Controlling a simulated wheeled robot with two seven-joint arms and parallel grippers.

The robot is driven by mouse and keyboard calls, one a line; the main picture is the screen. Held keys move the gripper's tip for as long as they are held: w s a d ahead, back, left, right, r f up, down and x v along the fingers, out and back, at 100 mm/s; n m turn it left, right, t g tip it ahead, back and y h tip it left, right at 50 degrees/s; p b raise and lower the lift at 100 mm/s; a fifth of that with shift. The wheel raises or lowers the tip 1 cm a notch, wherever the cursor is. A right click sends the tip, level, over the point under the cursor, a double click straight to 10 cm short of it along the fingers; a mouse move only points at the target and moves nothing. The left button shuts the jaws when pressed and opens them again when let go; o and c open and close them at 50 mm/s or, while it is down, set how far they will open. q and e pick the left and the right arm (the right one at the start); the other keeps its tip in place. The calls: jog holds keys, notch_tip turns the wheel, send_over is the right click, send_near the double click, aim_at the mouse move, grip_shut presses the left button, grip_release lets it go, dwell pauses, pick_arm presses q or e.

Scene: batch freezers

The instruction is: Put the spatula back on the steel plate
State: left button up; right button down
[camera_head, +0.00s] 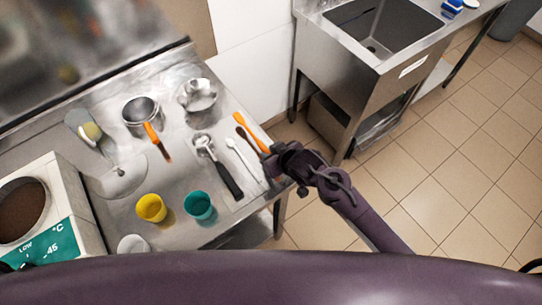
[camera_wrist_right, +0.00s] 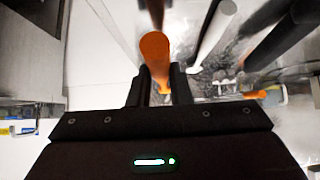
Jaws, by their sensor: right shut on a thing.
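The spatula (camera_head: 253,134) is long and orange, with a darker brownish part near my gripper. It lies along the right edge of the steel worktop in the head view, or just above it; I cannot tell whether it touches. My right gripper (camera_head: 271,163) is at its near end, by the worktop edge. In the right wrist view the orange handle (camera_wrist_right: 155,48) stands between the two fingers of the right gripper (camera_wrist_right: 158,82), which is shut on it. The steel surface (camera_head: 215,130) lies under and beside the spatula. My left gripper does not show.
A white spoon (camera_head: 243,160) and a black-handled tool (camera_head: 228,181) lie just left of the spatula. A sink (camera_head: 385,25) is at the upper right.

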notch_tip(320, 180, down, 2)
jog(key=shift+p, duration=0.55)
jog(key=shift+f, duration=0.25)
jog(key=shift+f, duration=0.2)
jog(key=c, duration=1.3)
grip_release()
